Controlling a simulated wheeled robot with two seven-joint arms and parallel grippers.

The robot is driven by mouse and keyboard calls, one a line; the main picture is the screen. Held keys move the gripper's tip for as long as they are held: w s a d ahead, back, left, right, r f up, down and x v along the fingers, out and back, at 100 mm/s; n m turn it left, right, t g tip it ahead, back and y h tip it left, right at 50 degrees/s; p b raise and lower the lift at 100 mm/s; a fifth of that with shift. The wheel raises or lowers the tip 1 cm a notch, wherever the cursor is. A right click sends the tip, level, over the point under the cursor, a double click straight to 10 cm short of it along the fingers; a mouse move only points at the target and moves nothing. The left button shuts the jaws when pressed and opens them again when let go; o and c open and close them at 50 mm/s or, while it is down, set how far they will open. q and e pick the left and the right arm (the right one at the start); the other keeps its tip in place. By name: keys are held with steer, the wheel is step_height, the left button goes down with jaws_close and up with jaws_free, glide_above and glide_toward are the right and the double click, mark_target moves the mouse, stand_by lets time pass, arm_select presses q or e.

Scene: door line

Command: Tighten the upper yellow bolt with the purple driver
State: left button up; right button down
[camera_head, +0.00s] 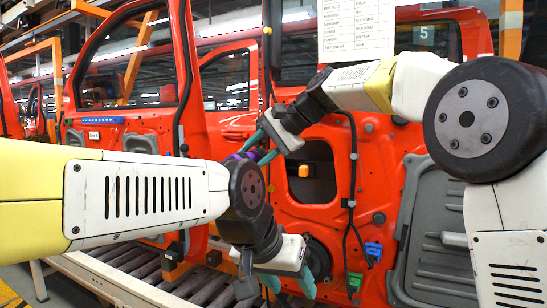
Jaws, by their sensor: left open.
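My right gripper (260,147), on the arm from the right, points left in front of the red door (330,235). Its teal fingers are around the purple driver (246,155), which shows only in part. My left gripper (289,285) is low in the centre, open and empty, its teal fingers pointing down. A small orange-yellow piece (303,171) shows in the door's dark opening. A small yellowish spot (270,188) is on the door's edge, below the driver. I cannot tell whether either one is the upper yellow bolt. The driver's tip is not clear.
A roller conveyor (140,268) runs below the doors. A grey door panel (436,235) is at the right. Blue (373,250) and green (355,282) clips sit low on the door. A printed sheet (355,30) hangs above. Another red door (130,100) stands at the left.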

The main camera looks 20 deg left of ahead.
mark_target(243, 158)
steer(key=shift+w+d+r, duration=0.1)
steer(key=shift+w+d, duration=0.1)
steer(key=shift+w, duration=0.5)
stand_by(0.9)
steer(key=shift+s+a, duration=0.2)
steer(key=shift+s, duration=1.65)
steer(key=shift+s+a, duration=0.2)
steer(key=shift+s, duration=1.65)
